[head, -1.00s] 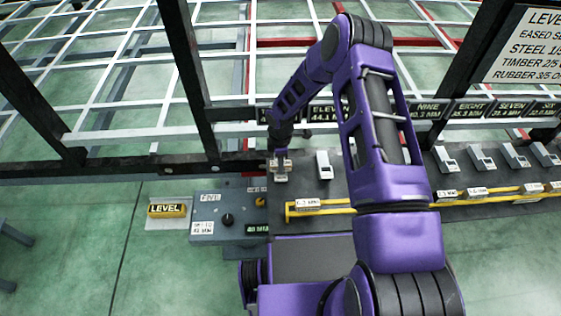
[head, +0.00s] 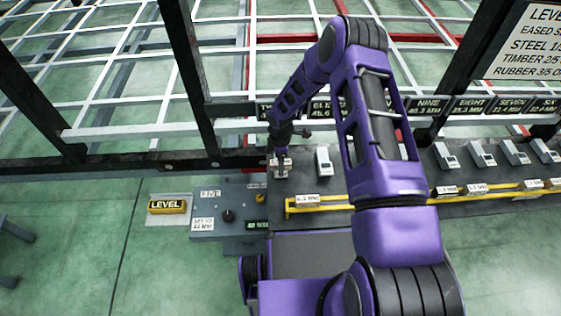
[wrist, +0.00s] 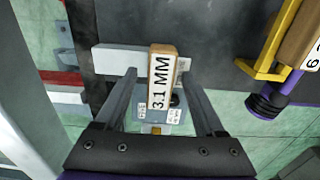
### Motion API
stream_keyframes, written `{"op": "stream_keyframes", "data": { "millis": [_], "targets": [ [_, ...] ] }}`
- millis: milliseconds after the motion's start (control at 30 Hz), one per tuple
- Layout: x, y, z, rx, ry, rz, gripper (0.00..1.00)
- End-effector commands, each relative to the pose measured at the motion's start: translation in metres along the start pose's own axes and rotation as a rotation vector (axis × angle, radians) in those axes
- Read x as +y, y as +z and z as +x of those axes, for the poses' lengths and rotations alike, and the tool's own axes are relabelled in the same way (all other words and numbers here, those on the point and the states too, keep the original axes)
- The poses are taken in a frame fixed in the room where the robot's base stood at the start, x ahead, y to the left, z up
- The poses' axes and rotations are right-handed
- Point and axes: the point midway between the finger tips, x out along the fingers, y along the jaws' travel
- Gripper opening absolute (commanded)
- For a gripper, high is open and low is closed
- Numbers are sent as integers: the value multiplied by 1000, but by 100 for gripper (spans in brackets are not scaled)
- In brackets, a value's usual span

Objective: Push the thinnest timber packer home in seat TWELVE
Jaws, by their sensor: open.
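My gripper (head: 281,168) is low over the left end of the dark bench, just below the TWELVE sign (head: 267,112), which is partly hidden by my arm. In the wrist view my gripper (wrist: 158,88) is open, with a finger on either side of a timber packer (wrist: 161,72) labelled 3.1 MM. Gaps show beside the packer, so the fingers look apart from it. A pale grey block (wrist: 113,57) lies across behind the packer, probably at seat TWELVE. How deep the packer sits in the seat cannot be told.
A yellow rail (head: 330,210) with labelled packers runs along the bench front. A pale block (head: 324,162) stands to the right of my gripper. Dark posts and a rail stand behind.

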Motion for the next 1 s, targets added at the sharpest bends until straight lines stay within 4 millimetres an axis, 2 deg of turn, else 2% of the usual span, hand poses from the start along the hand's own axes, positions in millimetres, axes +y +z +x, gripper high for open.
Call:
{"op": "stream_keyframes", "data": {
  "millis": [167,267,367,800,1000],
  "targets": [
    [0,0,-3,0,0,0,71],
    [1,0,-13,0,2,1,71],
    [1,0,-31,0,3,0,71],
    [1,0,-136,0,4,1,71],
    [0,1,-165,0,1,0,71]
  ]
}}
